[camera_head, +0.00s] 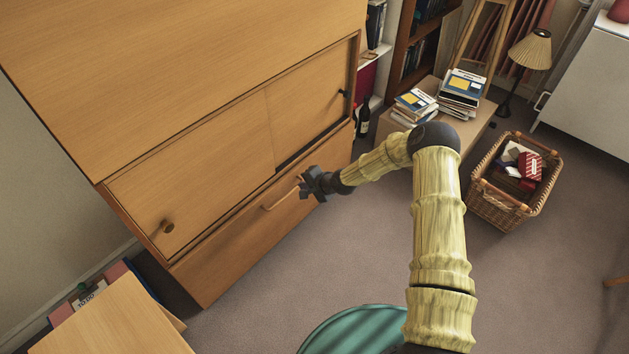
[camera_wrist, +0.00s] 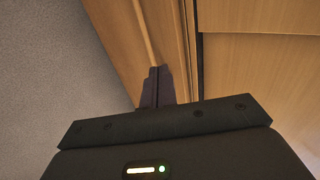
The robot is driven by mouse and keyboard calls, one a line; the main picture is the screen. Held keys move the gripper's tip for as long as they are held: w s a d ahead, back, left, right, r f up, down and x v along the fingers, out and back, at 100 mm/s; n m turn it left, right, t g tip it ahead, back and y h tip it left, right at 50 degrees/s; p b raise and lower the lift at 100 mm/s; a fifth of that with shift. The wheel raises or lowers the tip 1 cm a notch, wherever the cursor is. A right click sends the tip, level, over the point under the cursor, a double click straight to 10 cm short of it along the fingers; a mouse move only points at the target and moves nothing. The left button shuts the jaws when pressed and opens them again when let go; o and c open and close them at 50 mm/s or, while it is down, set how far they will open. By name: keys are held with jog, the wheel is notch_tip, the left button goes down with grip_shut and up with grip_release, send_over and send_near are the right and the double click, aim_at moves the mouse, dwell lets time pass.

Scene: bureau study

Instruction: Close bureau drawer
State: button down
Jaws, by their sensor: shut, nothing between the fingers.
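The wooden bureau (camera_head: 190,70) fills the left of the head view. Its low drawer (camera_head: 245,245) has a long bar handle (camera_head: 283,194). A dark strip shows along part of the drawer's top edge, below the sliding doors; how far the drawer stands out is hard to tell. My gripper (camera_head: 303,186) is at the drawer front, near the right end of the handle. In the wrist view my gripper (camera_wrist: 158,73) has its fingers together and empty, by the drawer front and handle (camera_wrist: 146,35). I cannot tell whether the fingertips touch the wood.
A wicker basket (camera_head: 501,208) stands on the carpet at right. A low table (camera_head: 400,125) with stacked books (camera_head: 462,88) and a bottle (camera_head: 363,118) are beyond the bureau. A wooden top (camera_head: 110,318) is at lower left. Carpet before the drawer is clear.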

jog(key=p+v, duration=0.1)
jog(key=v, duration=0.4)
jog(key=shift+s+d, duration=0.1)
jog(key=shift+r, duration=0.1)
jog(key=s+d+r+n+g+h, duration=0.1)
jog(key=s+d+r+n+h, duration=0.15)
jog(key=s+d+r, duration=0.5)
jog(key=s+d+r+n+g+h, duration=0.1)
jog(key=s+d+r+n+h, duration=0.2)
jog(key=s+r, duration=0.75)
jog(key=s+d+r+n+g+h, duration=0.1)
jog(key=s+d+r+n+h, duration=0.15)
jog(key=s+d+r, duration=0.6)
jog(key=w+r+p+v, duration=0.1)
jog(key=w+p+v, duration=0.2)
jog(key=p+v, duration=1.3)
jog(key=w+p+v, duration=0.3)
jog(key=p+v, duration=1.3)
jog(key=p, duration=0.1)
jog(key=shift+w+r+y, duration=0.35)
jog(key=shift+r+y, duration=0.05)
jog(key=shift+r, duration=0.05)
